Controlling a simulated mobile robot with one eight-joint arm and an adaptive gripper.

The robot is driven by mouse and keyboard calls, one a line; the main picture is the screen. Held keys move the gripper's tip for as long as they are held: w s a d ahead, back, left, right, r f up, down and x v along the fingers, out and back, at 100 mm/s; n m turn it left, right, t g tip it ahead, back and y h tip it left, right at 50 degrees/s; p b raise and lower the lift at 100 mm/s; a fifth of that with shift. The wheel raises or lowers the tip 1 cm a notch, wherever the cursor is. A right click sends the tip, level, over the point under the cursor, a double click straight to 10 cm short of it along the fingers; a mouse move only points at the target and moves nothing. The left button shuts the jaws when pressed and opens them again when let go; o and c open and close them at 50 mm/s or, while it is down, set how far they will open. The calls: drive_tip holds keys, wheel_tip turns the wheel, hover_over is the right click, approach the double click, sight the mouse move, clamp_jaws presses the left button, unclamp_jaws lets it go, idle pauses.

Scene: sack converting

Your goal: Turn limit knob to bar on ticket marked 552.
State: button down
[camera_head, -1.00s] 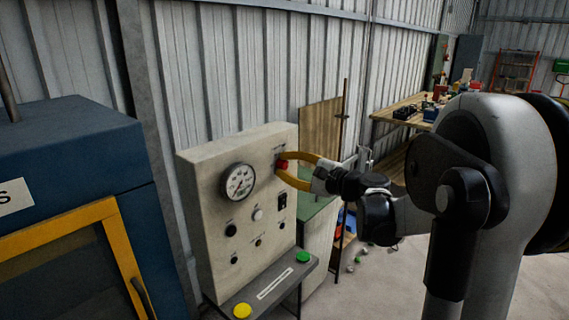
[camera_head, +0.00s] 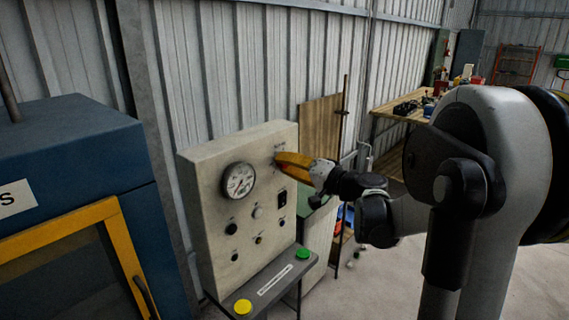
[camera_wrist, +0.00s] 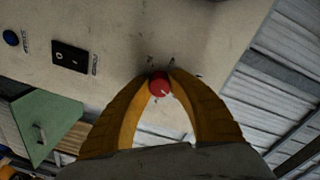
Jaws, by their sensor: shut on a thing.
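A beige control panel (camera_head: 205,195) stands in front of the corrugated wall. A round white dial gauge (camera_head: 238,181) is on its upper face. My gripper (camera_head: 279,164) has its yellow fingers at the panel's upper right. In the wrist view, my gripper (camera_wrist: 159,84) is shut on a red knob (camera_wrist: 159,91) with a small white mark on its face. The fingers mostly hide the knob in the head view. The gripper looks rolled in the wrist view, with the panel tilted. I cannot make out a ticket marked 552; the gauge's figures are too small to read.
Below the gauge are several small knobs and a black switch (camera_head: 282,198). A shelf carries a yellow button (camera_head: 242,307) and a green button (camera_head: 302,254). A blue cabinet (camera_head: 75,140) with a yellow-framed door stands left. A wooden workbench (camera_head: 395,113) is behind.

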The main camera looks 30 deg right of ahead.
drive_tip(key=n, duration=0.4)
drive_tip(key=shift+n, duration=0.4)
idle(0.4)
drive_tip(key=c, duration=1.4)
unclamp_jaws()
drive_tip(key=shift+c, duration=0.2)
drive_tip(key=v, duration=1.2)
drive_tip(key=shift+a, duration=0.15)
